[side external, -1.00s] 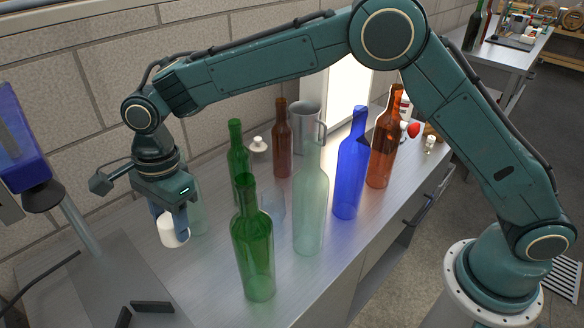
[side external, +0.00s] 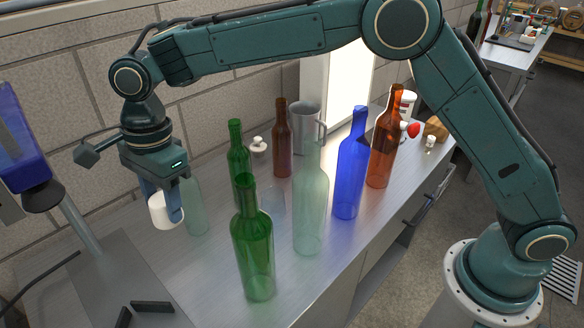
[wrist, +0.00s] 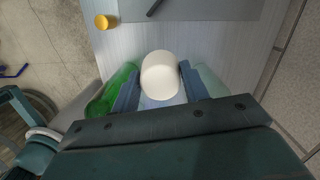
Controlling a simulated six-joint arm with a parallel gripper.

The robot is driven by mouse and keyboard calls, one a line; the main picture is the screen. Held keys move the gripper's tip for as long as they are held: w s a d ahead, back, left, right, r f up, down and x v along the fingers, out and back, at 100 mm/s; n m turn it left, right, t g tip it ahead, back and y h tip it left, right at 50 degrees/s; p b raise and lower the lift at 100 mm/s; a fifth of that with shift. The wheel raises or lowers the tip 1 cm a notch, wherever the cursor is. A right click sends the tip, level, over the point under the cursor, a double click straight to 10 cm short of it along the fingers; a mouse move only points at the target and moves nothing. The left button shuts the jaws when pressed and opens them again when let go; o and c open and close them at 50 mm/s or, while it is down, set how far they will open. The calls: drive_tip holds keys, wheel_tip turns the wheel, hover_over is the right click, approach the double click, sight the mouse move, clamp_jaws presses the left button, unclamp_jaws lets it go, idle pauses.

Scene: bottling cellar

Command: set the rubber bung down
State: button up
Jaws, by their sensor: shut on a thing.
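My gripper (side external: 163,202) is shut on the rubber bung, a short white cylinder (side external: 165,213), and holds it above the left part of the metal bench (side external: 205,275). In the wrist view the bung (wrist: 160,76) sits between the two blue-grey fingers of my gripper (wrist: 158,84). Its rounded end points away from the palm, and the fingers cover its sides. It looks clear of the bench, though the exact height is hard to tell.
A pale clear bottle (side external: 196,210) stands close beside the gripper. Green bottles (side external: 252,250) (side external: 238,160), a pale green bottle (side external: 310,210) and a blue bottle (side external: 349,170) stand to the right. A grey plate (side external: 105,285) with black bars (side external: 152,307) lies front left. An orange cap (wrist: 106,22) shows in the wrist view.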

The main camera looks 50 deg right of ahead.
drive_tip(key=w+d+f+n, duration=0.1)
drive_tip(key=d+f+n, duration=0.15)
drive_tip(key=d, duration=0.95)
drive_tip(key=d+f+n+g, duration=0.15)
drive_tip(key=d+n, duration=0.25)
drive_tip(key=d, duration=0.7)
drive_tip(key=w+d+f+n+t, duration=0.1)
drive_tip(key=d+f+n, duration=0.2)
drive_tip(key=d, duration=0.9)
drive_tip(key=d+r+m+t, duration=0.1)
drive_tip(key=d+r+m, duration=0.2)
drive_tip(key=d+m, duration=1)
drive_tip(key=d+r+m+t+h, duration=0.1)
drive_tip(key=d+r+m, duration=0.3)
drive_tip(key=d+m, duration=0.9)
drive_tip(key=d, duration=0.4)
drive_tip(key=shift+w, duration=0.15)
drive_tip(key=shift+d+r+m, duration=0.15)
drive_tip(key=shift+d+m, duration=0.35)
drive_tip(key=shift+m, duration=0.15)
wheel_tip(320, 180, down, 16)
drive_tip(key=shift+r, duration=0.15)
drive_tip(key=shift+f, duration=2.15)
